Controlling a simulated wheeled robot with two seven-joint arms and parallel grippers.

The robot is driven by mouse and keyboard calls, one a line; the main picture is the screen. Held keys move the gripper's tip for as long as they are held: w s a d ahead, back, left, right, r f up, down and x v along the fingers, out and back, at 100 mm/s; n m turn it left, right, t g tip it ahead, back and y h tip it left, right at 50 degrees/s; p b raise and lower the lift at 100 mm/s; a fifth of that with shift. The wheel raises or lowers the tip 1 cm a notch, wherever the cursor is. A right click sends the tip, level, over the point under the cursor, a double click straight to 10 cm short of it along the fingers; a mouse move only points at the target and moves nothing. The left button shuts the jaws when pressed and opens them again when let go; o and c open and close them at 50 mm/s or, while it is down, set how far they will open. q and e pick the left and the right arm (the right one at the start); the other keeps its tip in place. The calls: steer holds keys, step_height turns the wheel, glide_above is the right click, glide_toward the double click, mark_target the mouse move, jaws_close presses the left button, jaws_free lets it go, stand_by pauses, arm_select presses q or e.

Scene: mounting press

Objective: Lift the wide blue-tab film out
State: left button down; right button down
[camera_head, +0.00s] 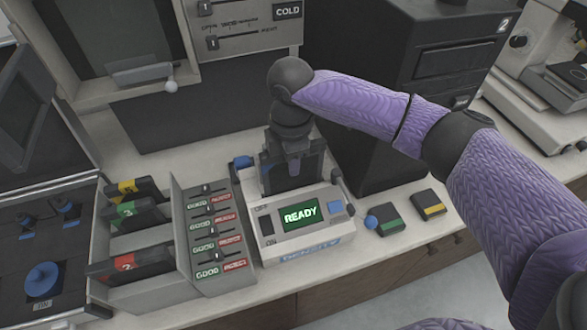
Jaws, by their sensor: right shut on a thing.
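My right gripper (293,167) points down over the back of the density reader (268,222), whose green screen reads READY. It is shut on a dark flat piece at the reader's slot, which I take to be the wide blue-tab film (312,166). The gripper covers much of it, and its blue tab cannot be made out clearly. The film stands roughly upright; I cannot tell whether its lower edge is still inside the slot. My left gripper is not in view.
A rack (150,296) with yellow, green and red tabbed films stands left of the reader, beside a GOOD/REJECT panel (213,235). Small green-striped (385,219) and yellow-striped (428,204) blocks lie to the right. A tall dark cabinet (400,70) stands close behind my forearm.

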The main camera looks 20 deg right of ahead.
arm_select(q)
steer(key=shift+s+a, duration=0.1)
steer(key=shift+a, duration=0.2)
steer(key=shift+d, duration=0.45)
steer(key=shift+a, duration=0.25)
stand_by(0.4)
